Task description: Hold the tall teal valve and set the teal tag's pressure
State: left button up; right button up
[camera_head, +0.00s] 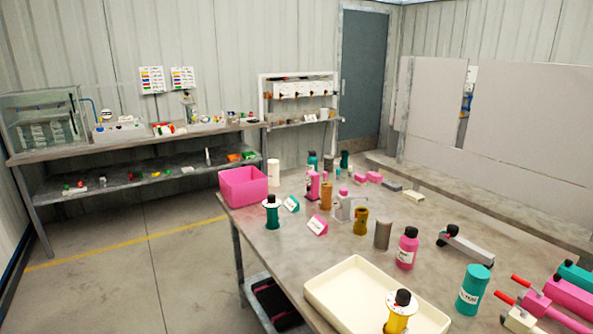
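A teal valve-like cylinder (271,213) with a black knob on top and a pale collar stands upright near the left edge of the near table. A teal tag (292,204) with a white face stands just right of it; its writing is too small to read. Another teal piece with a dark top (312,160) stands further back, partly hidden, and a dark green one (344,160) stands right of it. I cannot tell for sure which is the tall teal valve. Neither of my grippers shows in this view.
The table holds a pink bin (243,187), a pink tag (317,225), a pink bottle (407,248), a teal can (473,290) and a cream tray (335,288) with a yellow black-topped valve (400,312). Red-handled pink tools (535,303) lie front right. A long bench (135,143) stands behind; the floor between is clear.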

aim_at(272, 198)
jog(key=i+j+z, duration=0.1)
jog(key=z, duration=0.25)
jog(key=j+z, duration=0.2)
jog(key=z, duration=0.15)
jog(key=i+j+z, duration=0.15)
jog(key=z, duration=0.2)
jog(key=j+z, duration=0.45)
jog(key=j, duration=0.45)
jog(key=j+z, duration=0.2)
jog(key=j, duration=0.75)
jog(key=j+z, duration=0.2)
jog(key=j, duration=1.3)
jog(key=k+j, duration=0.15)
jog(key=j, duration=1)
jog(key=k, duration=0.05)
